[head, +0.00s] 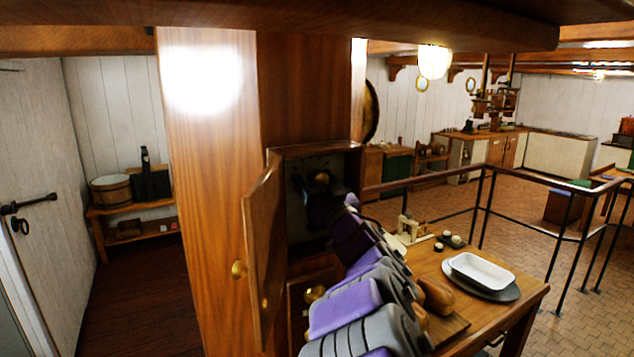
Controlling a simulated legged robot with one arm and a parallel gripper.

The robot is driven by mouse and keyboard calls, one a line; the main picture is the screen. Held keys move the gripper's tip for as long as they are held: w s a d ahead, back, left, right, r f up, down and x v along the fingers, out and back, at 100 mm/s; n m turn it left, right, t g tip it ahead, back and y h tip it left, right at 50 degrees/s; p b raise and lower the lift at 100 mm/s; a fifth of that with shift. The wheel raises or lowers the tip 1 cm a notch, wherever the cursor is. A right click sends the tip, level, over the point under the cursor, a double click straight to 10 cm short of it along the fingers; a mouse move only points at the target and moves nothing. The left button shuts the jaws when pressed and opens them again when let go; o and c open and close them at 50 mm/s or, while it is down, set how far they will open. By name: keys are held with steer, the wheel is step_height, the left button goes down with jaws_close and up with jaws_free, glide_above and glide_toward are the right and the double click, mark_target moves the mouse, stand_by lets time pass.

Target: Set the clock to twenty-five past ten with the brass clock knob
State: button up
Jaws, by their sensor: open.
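My arm reaches up and away into an open wooden wall cabinet (290,152) in the middle of the head view. My gripper (304,192) is at its far end, inside the dark cabinet, open. What lies between its fingers is too dark to make out. A small brownish shape (322,178) shows beside the gripper; I cannot tell what it is. The brass clock knob and the clock's hands cannot be made out; my arm and the shadow cover much of the cabinet's inside. A round brass-coloured rim (371,110) shows edge-on on the column's right side.
The cabinet door (264,250) stands open at the left, with a round brass knob (238,269). Another brass knob (314,293) is below the cabinet. A wooden table (525,285) with a white dish (482,270) stands right of my arm. A dark railing (430,182) runs behind.

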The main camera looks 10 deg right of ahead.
steer(key=shift+s+a+r, duration=0.15)
steer(key=shift+a+r, duration=0.05)
steer(key=shift+a, duration=0.05)
steer(key=shift+d, duration=0.9)
steer(key=shift+c, duration=2)
steer(key=shift+s+a, duration=0.1)
steer(key=shift+a, duration=0.3)
steer(key=c, duration=0.4)
steer(key=shift+c, duration=0.9)
steer(key=shift+d, duration=0.2)
steer(key=shift+a+f, duration=0.1)
steer(key=shift+f, duration=0.05)
